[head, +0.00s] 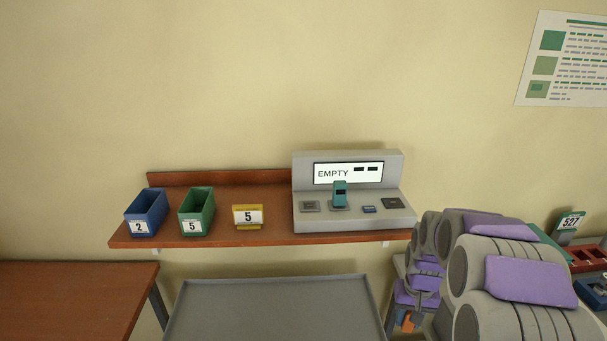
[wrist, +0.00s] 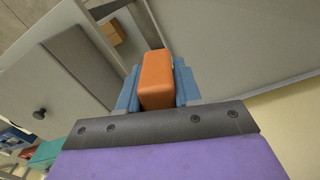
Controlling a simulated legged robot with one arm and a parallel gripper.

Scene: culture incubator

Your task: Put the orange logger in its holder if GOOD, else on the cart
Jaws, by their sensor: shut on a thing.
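My gripper (wrist: 156,88) is shut on the orange logger (wrist: 157,80), which sits between its blue fingers in the wrist view. In the head view only a small orange part of the logger (head: 408,322) shows low beside my arm, right of the grey tray-like cart top (head: 270,300). The grey reader station (head: 398,165) stands on the shelf, and its screen (head: 348,173) reads "EMPTY". A teal device (head: 340,193) stands in one of its slots. No GOOD reading shows. I cannot tell which place is the orange logger's holder.
On the brown shelf (head: 265,240) are a blue bin (head: 147,208) marked 2, a green bin (head: 197,208) marked 5 and a yellow card stand (head: 248,217) marked 5. A red rack (head: 587,258) and a teal device (head: 570,222) showing 527 are at right. The cart top is clear.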

